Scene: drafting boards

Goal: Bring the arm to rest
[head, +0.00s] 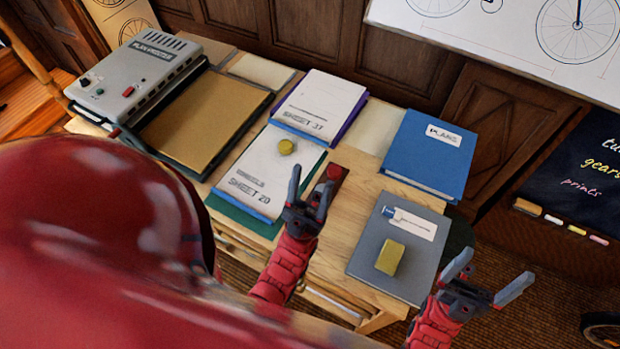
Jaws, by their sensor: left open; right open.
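My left gripper (311,199) is open and empty, above the front edge of the wooden desk (364,184), just right of the sheet 20 pad. My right gripper (490,282) is open and empty, to the right of the grey folder and past the desk's right end. A red arm leads to each gripper. A large red part of my own body fills the lower left and hides part of the desk.
The sheet 20 pad (265,178) bears a yellow lump (287,146). The sheet 37 stack (325,98), a blue plans binder (430,155), a grey folder (376,246) with a yellow block (390,257), and a grey plan machine (130,85) crowd the desk. Floor shows at right.

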